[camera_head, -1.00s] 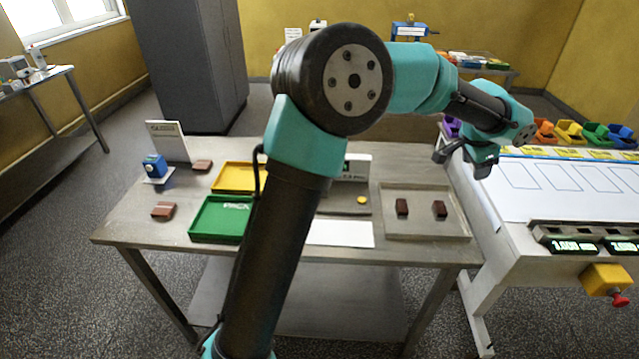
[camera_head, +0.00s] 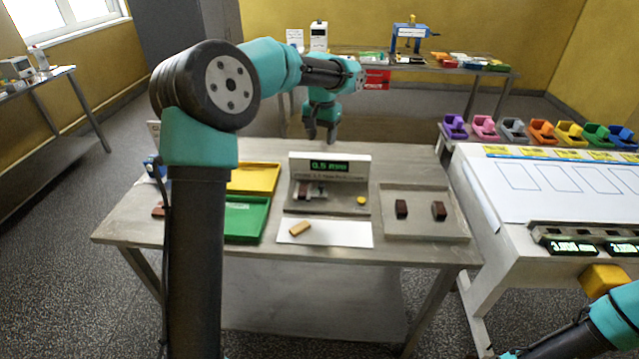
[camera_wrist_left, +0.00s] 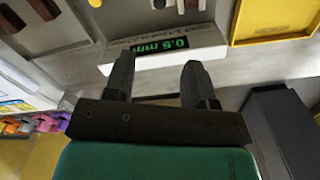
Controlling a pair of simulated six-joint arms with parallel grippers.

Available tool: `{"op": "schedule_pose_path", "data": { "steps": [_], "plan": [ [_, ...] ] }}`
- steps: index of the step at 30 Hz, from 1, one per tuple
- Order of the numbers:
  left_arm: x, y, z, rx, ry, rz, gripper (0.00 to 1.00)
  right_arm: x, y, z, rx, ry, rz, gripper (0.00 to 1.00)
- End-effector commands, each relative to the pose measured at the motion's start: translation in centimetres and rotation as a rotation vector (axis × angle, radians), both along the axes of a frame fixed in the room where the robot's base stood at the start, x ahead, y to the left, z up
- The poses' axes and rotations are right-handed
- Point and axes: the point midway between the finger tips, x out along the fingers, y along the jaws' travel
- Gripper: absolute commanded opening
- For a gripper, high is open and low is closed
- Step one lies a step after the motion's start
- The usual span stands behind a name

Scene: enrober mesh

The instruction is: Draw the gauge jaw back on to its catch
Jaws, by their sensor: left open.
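The gauge (camera_head: 330,172) stands on the near steel table, with a green display reading 0.5 mm. On its bed, a small grey block (camera_head: 318,193), perhaps the jaw, sits beside a brown piece (camera_head: 303,190). A yellow round button (camera_head: 361,200) is at its right. I cannot make out the catch. My left gripper (camera_head: 320,138) hangs open and empty behind and above the gauge, apart from it. In the left wrist view, its fingers (camera_wrist_left: 157,75) point toward the gauge display (camera_wrist_left: 163,46). My right arm enters at lower right; its gripper is out of frame.
A tan block (camera_head: 300,228) lies on a white sheet (camera_head: 345,236) before the gauge. A grey tray (camera_head: 425,229) with two brown pieces is to its right. Yellow (camera_head: 255,178) and green (camera_head: 243,219) trays are left, partly behind my left arm.

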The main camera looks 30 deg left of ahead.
Motion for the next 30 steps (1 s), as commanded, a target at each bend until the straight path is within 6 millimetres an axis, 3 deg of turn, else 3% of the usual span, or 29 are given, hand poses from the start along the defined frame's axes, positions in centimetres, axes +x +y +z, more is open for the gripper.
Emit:
{"op": "schedule_pose_path", "data": {
  "steps": [8,30],
  "plan": [
    [0.0,0.0,-2.6,0.000,0.002,0.000,0.51,0.0,0.0,0.0,0.000,0.000,0.000,0.51],
    [-0.1,0.0,-15.0,0.000,0.003,-0.002,0.51,0.0,0.0,0.0,0.000,0.000,0.000,0.51]
  ]
}}
